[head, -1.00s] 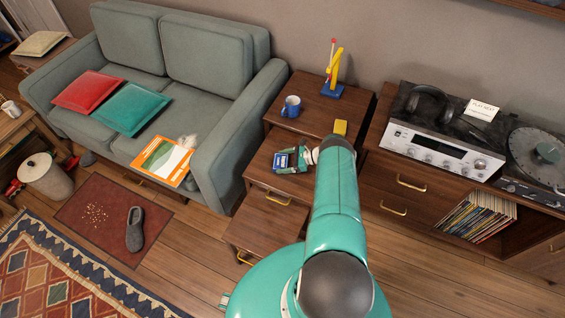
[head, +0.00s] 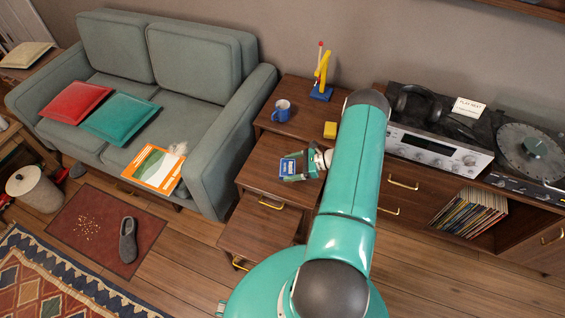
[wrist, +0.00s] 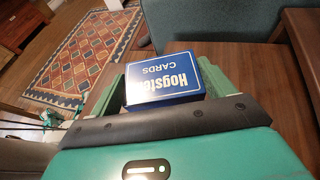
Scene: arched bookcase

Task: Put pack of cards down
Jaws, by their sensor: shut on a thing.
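The pack of cards (wrist: 163,79) is a blue and white box lettered "Hogster CARDS". In the wrist view it sits between the two green fingers of my gripper (wrist: 163,88), which is shut on it. In the head view the pack (head: 288,167) and my gripper (head: 296,165) are over the middle step of the wooden nest of tables (head: 262,188), left of my arm. I cannot tell whether the pack touches the wood.
A blue mug (head: 282,110), a yellow block (head: 330,130) and a yellow, red and blue figure (head: 321,75) stand on the upper wooden top. The sofa (head: 215,125) is at left and the stereo cabinet (head: 400,185) at right. The lower step (head: 255,225) is bare.

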